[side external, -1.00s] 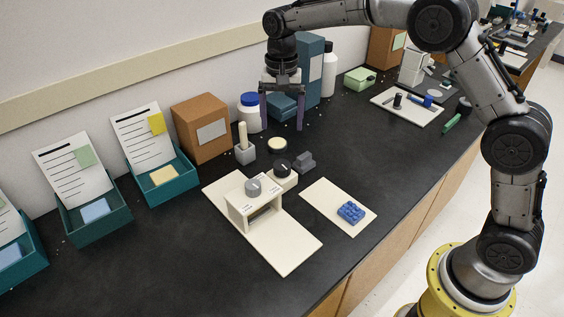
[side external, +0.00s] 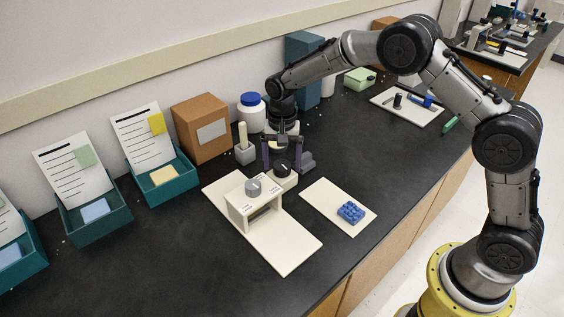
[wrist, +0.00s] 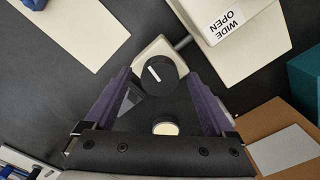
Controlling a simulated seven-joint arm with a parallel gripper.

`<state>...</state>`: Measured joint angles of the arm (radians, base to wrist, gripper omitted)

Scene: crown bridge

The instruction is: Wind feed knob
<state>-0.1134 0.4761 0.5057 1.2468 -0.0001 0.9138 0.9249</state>
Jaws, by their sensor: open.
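A black knob (side external: 282,167) with a white pointer line sits on a small cream block behind the cream bridge-shaped fixture (side external: 238,212). In the wrist view the black knob (wrist: 160,74) appears between the two purple fingertips, its white line tilted. My gripper (side external: 287,160) is open, pointing down, with its fingers spread on either side of the knob. Whether the fingertips touch it or are still above it is unclear. A grey knob (side external: 253,187) sits on top of the bridge. A thin rod joins the black knob's block to the fixture in the wrist view.
A cream board with a blue studded block (side external: 351,212) lies to the right. A grey holder with a cream stick (side external: 243,148) and a white jar (side external: 251,114) stand to the left of my gripper. The front counter is clear.

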